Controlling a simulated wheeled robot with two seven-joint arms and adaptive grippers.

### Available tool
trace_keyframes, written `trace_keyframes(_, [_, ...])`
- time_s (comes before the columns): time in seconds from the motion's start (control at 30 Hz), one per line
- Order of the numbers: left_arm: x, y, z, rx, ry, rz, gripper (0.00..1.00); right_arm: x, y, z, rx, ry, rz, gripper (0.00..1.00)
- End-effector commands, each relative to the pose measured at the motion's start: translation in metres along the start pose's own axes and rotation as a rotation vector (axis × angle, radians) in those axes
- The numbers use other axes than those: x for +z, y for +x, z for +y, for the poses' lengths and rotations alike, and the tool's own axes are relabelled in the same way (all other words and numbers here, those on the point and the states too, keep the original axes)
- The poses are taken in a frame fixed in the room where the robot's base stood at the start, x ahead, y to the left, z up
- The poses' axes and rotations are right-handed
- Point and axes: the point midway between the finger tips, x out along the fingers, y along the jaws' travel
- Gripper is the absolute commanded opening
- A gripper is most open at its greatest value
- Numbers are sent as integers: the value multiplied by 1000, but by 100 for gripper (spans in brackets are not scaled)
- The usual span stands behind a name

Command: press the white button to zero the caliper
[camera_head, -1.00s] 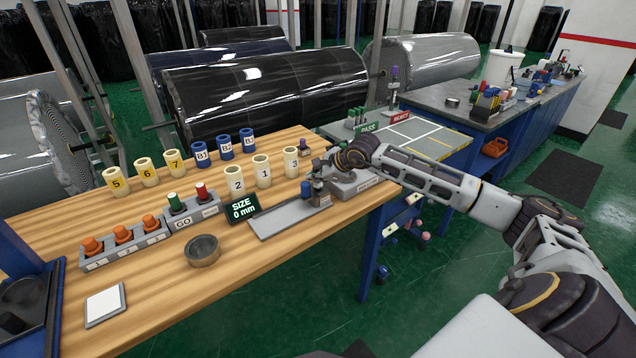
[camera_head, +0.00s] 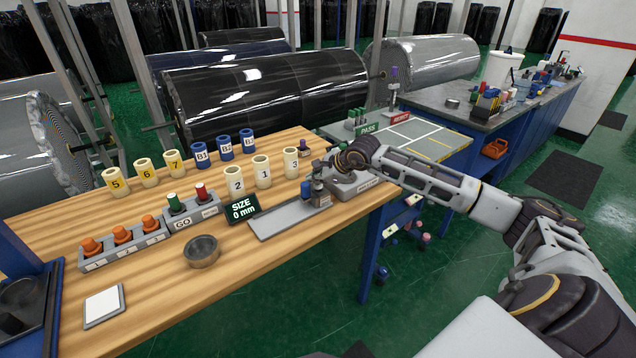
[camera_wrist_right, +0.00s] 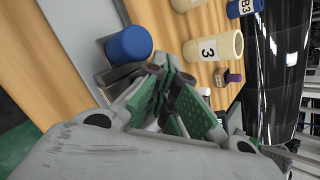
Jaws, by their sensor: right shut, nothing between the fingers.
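The caliper (camera_head: 280,219), a grey plate with a dark upright part at its right end, lies at the bench's right end. Its display (camera_head: 242,208) reads SIZE 0 mm. My right gripper (camera_head: 320,171) is low over the caliper's right end, its fingers small and partly hidden in the head view. In the right wrist view the green-padded fingers (camera_wrist_right: 166,88) are together with nothing between them. A blue round cap (camera_wrist_right: 129,43) is beside them. I cannot make out the white button for sure; the fingers may hide it. My left gripper is not in view.
Cream rolls numbered 1 (camera_head: 262,171), 2 (camera_head: 235,182) and 3 (camera_head: 291,163) stand just behind the caliper. A button box marked GO (camera_head: 192,214), a dark ring (camera_head: 202,251) and a white square pad (camera_head: 104,306) are to the left.

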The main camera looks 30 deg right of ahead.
Motion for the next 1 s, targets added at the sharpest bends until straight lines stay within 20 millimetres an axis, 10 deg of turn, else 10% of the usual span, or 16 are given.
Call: trace_keyframes(1.0, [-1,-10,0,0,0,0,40,13,-18,-13,1,0,0,0])
